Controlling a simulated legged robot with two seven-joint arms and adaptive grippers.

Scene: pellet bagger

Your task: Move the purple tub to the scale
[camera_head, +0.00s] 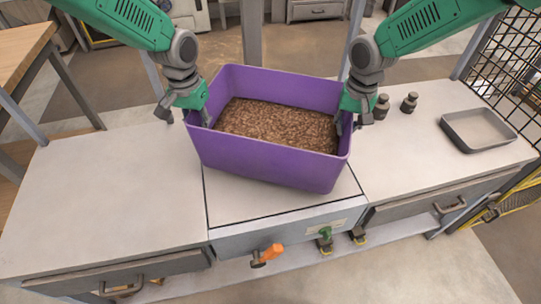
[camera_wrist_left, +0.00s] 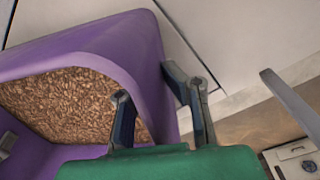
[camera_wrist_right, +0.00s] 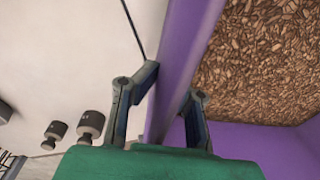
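The purple tub (camera_head: 262,161), filled with brown pellets (camera_head: 278,124), is over the light middle plate (camera_head: 262,198) of the bench, turned slightly to it. I cannot tell whether its base touches. No part is clearly marked as the scale; this plate may be it. My left gripper (camera_head: 190,112) has one finger inside and one outside the tub's left wall, also in the left wrist view (camera_wrist_left: 160,108). My right gripper (camera_head: 348,122) straddles the right wall the same way, also in the right wrist view (camera_wrist_right: 162,98). Both look closed on the walls.
A shallow grey metal tray (camera_head: 478,130) lies on the right bench top, with two dark weights (camera_head: 381,107) (camera_head: 409,102) nearer the tub. The left bench top (camera_head: 110,195) is clear. A wire fence stands right.

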